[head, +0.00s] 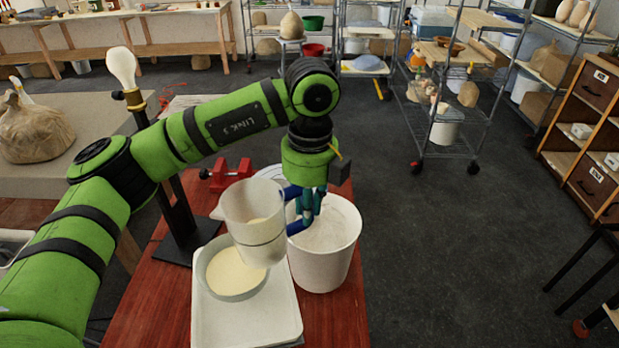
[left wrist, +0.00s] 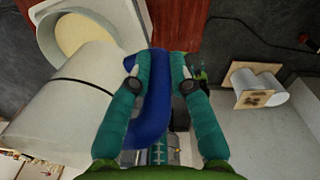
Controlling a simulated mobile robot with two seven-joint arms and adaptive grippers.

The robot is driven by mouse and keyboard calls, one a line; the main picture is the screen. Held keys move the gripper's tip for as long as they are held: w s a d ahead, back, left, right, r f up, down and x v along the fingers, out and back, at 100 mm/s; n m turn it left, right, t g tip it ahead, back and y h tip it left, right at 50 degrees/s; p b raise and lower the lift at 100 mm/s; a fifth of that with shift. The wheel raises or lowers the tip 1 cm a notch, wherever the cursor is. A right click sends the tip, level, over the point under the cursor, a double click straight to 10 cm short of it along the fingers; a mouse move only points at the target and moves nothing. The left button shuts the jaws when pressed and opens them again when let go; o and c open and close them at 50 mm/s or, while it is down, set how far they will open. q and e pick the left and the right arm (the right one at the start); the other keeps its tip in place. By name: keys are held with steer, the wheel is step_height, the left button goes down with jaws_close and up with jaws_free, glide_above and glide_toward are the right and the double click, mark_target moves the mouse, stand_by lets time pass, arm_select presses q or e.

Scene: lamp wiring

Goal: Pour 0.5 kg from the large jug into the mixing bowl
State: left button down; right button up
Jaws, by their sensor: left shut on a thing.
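The large jug (head: 252,222) is a translucent white beaker with a spout and a blue handle. My left gripper (head: 303,208) is shut on its handle and holds it over the mixing bowl. In the left wrist view the fingers clasp the blue handle (left wrist: 150,105), with the jug's white wall (left wrist: 60,122) to the left. The mixing bowl (head: 234,292) is a shallow grey bowl with pale cream contents, on a white tray-like scale (head: 215,325). The jug looks close to upright in the head view; I cannot see any stream. My right gripper is in neither view.
A large white bucket (head: 325,262) stands close to the right of the bowl and jug. A black lamp stand with a bulb (head: 122,68) rises at the left, with a red vise (head: 226,175) behind. The red wooden table (head: 345,318) is narrow, with open floor to its right.

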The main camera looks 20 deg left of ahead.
arm_select(q)
steer(key=shift+a+f+y, duration=0.15)
steer(key=shift+f+y, duration=0.15)
steer(key=shift+s+a+r, duration=0.1)
steer(key=shift+s, duration=0.05)
steer(key=shift+r, duration=0.1)
steer(key=shift+r, duration=1.4)
steer(key=shift+s+f, duration=0.1)
